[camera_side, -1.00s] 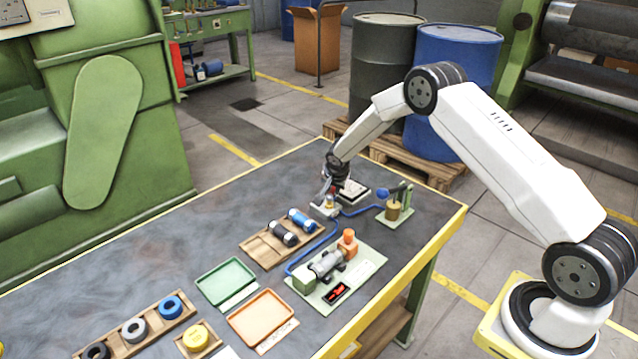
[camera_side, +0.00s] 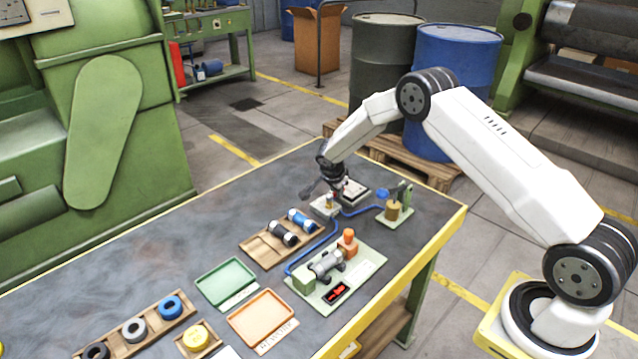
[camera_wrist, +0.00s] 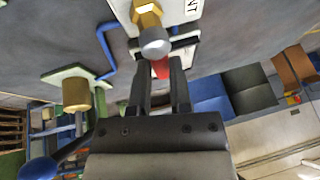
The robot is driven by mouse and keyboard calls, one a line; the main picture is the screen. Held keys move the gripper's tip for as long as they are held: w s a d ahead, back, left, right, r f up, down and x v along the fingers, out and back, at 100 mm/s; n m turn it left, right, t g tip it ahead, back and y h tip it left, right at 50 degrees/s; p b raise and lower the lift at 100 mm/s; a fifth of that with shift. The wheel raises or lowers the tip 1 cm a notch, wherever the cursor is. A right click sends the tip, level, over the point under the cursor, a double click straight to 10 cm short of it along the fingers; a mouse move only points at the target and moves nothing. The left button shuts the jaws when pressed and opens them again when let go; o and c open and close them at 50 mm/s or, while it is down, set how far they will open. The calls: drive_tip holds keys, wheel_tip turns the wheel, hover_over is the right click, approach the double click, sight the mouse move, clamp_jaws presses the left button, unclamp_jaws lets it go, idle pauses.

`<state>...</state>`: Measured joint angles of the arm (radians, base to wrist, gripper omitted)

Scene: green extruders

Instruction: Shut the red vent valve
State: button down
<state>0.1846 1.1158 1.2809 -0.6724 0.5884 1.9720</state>
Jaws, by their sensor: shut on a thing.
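The red vent valve shows in the wrist view as a red handle (camera_wrist: 161,68) beside a grey round knob and a brass fitting (camera_wrist: 147,14), on a white plate (camera_wrist: 122,10) with a label ending in "NT". My gripper (camera_wrist: 161,72) has its two dark fingers on either side of the red handle and is shut on it. In the side view my gripper (camera_side: 334,190) is low over the valve's small plate (camera_side: 321,208) near the far edge of the table. The handle is mostly hidden there by the gripper, so its angle is hard to tell.
A blue hose (camera_side: 360,211) runs from the valve area to a stand with a brass cylinder (camera_side: 393,211) and a blue-knobbed lever. A pump-like assembly (camera_side: 325,264), a wooden rack (camera_side: 262,251) and green and orange trays (camera_side: 225,281) are nearer.

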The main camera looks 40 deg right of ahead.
idle(0.3)
drive_tip(key=c, duration=0.5)
unclamp_jaws()
drive_tip(key=shift+c, duration=0.2)
drive_tip(key=shift+r, duration=0.1)
drive_tip(key=v, duration=0.7)
drive_tip(key=shift+a+r, duration=0.2)
drive_tip(key=shift+r, duration=0.05)
drive_tip(key=shift+s, duration=0.1)
